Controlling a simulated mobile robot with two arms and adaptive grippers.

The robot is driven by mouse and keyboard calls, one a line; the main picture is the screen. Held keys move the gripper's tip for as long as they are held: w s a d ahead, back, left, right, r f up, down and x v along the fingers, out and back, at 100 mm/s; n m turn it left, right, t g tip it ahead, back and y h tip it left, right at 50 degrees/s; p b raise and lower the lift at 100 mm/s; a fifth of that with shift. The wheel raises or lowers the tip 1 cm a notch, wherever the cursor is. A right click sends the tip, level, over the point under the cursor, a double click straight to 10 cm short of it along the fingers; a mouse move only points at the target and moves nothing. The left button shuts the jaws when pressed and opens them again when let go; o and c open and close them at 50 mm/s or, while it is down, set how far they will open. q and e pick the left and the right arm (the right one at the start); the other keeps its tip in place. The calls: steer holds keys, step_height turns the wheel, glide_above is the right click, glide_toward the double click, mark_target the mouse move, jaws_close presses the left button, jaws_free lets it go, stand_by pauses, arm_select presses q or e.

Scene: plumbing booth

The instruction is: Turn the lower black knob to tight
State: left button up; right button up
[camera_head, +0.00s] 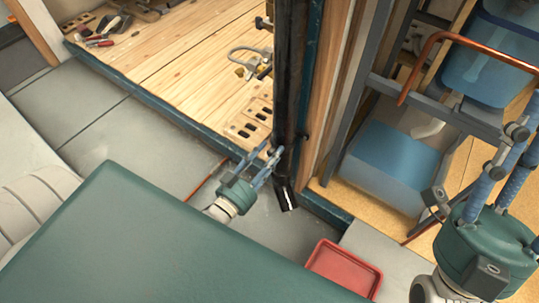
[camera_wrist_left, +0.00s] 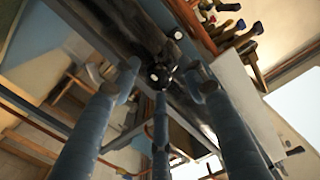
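A dark upright pipe (camera_head: 290,95) runs down the middle of the head view. My left gripper (camera_head: 268,165) reaches in from the left, its blue fingers at the pipe's lower part. In the left wrist view, a small black part with pale spots (camera_wrist_left: 161,74), apparently the lower knob, lies between the spread fingertips of the same gripper (camera_wrist_left: 160,82). The fingers stand apart around it; I cannot tell whether they touch it. In the head view the fingers largely hide the knob. My right gripper (camera_head: 492,170) is at the right edge, its fingers spread and empty.
A wooden bench top (camera_head: 180,55) with a blue edge holds tools and perforated bricks (camera_head: 250,122). A red tray (camera_head: 344,268) lies below the pipe. A copper pipe (camera_head: 470,42) and blue bins (camera_head: 398,160) on a rack stand at right, close to my right gripper.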

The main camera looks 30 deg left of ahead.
arm_select(q)
steer(key=s+a, duration=0.1)
steer(key=s, duration=1.1)
steer(key=shift+a, duration=0.25)
steer(key=shift+w, duration=0.1)
